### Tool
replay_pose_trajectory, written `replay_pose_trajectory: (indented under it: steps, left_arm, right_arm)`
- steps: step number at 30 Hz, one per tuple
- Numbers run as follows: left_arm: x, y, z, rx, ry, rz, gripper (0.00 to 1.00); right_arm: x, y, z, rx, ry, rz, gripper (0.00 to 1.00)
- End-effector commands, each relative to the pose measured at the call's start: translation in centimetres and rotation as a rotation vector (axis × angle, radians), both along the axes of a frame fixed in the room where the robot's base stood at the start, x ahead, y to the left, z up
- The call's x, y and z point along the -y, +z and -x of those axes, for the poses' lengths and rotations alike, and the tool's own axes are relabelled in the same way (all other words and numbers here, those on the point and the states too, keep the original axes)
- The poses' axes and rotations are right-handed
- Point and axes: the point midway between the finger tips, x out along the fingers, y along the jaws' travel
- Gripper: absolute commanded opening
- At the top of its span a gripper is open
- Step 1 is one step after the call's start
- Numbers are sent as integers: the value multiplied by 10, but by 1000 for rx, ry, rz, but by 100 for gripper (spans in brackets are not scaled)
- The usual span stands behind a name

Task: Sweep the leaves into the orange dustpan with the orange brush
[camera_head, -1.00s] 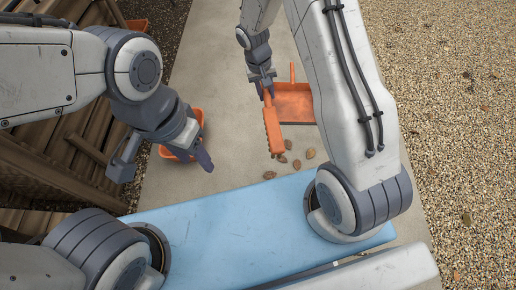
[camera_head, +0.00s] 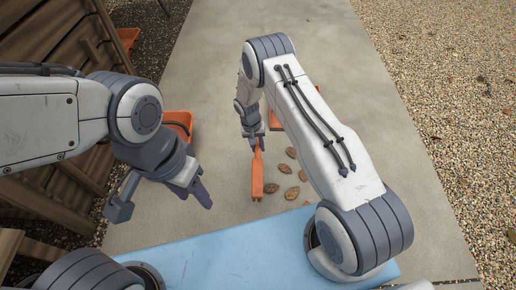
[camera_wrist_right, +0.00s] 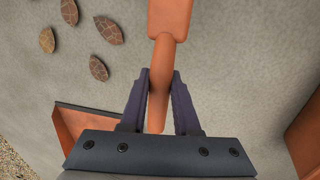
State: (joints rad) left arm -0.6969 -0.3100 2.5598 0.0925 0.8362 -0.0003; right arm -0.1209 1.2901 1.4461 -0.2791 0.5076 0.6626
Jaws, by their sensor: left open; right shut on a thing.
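The orange brush (camera_head: 257,178) is held by its handle in my right gripper (camera_head: 254,143), just above or on the path. In the right wrist view, the gripper (camera_wrist_right: 160,90) is shut around the handle, and the brush (camera_wrist_right: 170,22) points away from it. Several brown leaves (camera_head: 285,168) lie to the right of the brush; some also show in the right wrist view (camera_wrist_right: 108,30). The orange dustpan (camera_head: 275,119) lies beyond the leaves, mostly hidden by my right arm; its edge shows in the right wrist view (camera_wrist_right: 72,125). My left gripper (camera_head: 160,198) is open and empty at the left.
An orange container (camera_head: 179,122) stands on the path behind my left gripper, by the wooden bed (camera_head: 65,190). Another orange item (camera_head: 127,38) is farther back. Gravel (camera_head: 440,90) borders the path on the right. The far path is clear.

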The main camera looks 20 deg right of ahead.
Motion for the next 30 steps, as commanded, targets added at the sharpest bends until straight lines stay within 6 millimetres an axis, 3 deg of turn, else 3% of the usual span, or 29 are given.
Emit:
replay_pose_trajectory:
  steps: [9, 11, 21, 30]
  left_arm:
    - [0, -44, 0, -1, 0, -1, 50]
    - [0, -33, 0, -1, 0, -1, 50]
    - [0, -22, 0, 0, 0, 0, 50]
    - [0, -17, 0, 0, 0, 0, 50]
  right_arm:
    - [2, -51, 1, 0, 0, 0, 0]
    - [14, -41, 4, -2, -3, 1, 0]
    - [66, -42, 19, -2, -2, 1, 0]
    - [93, -43, 27, -1, 0, 1, 0]
